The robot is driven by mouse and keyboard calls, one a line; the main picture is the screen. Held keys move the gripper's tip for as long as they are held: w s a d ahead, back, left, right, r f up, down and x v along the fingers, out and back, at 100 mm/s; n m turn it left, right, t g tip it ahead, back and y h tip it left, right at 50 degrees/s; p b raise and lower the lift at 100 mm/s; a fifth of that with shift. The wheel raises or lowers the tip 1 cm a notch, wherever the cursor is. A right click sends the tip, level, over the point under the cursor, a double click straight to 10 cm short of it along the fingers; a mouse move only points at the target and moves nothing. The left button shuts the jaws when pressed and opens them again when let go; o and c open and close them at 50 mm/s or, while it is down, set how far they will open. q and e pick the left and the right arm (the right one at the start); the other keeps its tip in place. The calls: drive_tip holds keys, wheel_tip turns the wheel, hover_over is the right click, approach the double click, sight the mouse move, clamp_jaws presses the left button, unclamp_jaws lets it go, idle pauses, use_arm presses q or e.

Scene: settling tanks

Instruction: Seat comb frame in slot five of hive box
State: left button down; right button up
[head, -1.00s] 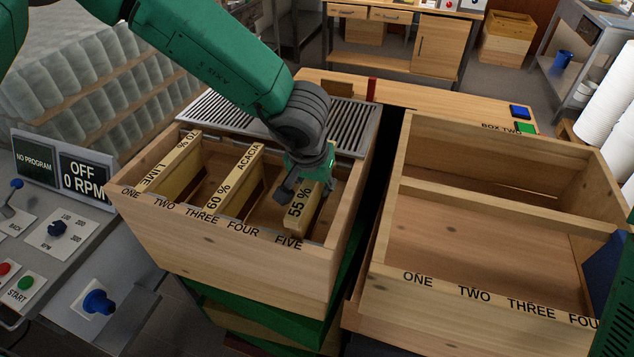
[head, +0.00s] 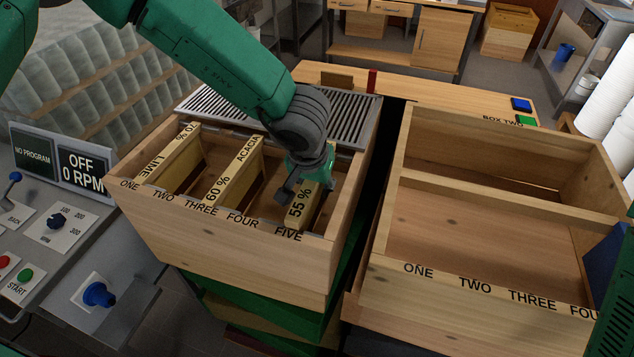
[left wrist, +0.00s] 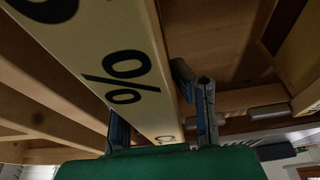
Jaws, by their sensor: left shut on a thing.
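The hive box (head: 215,245) is an open wooden box with its front rim marked ONE to FIVE. A pale comb frame marked "55 %" (head: 301,203) is in the right part of this box, behind the word FIVE. My left gripper (head: 303,183) is shut on this frame's top bar from above. In the left wrist view, one finger is on each side of the frame (left wrist: 105,60), with the gripper (left wrist: 160,120) around it. I cannot tell whether the frame's ends rest on the rims. My right gripper is not in view.
Frames marked LIME (head: 168,160) and ACACIA (head: 235,170) stand in the same box to the left. A second, empty-looking box (head: 480,270) stands at right, across a dark gap. A slatted grille (head: 350,112) lies behind the hive box. A control panel (head: 50,235) is at left.

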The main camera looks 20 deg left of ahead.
sight(310, 182)
use_arm(q)
drive_tip(key=shift+f+b, duration=0.3)
drive_tip(key=shift+f, duration=0.85)
drive_tip(key=c, duration=1.3)
unclamp_jaws()
drive_tip(key=shift+s+r, duration=0.1)
drive_tip(key=shift+r, duration=0.3)
drive_tip(key=v, duration=1.1)
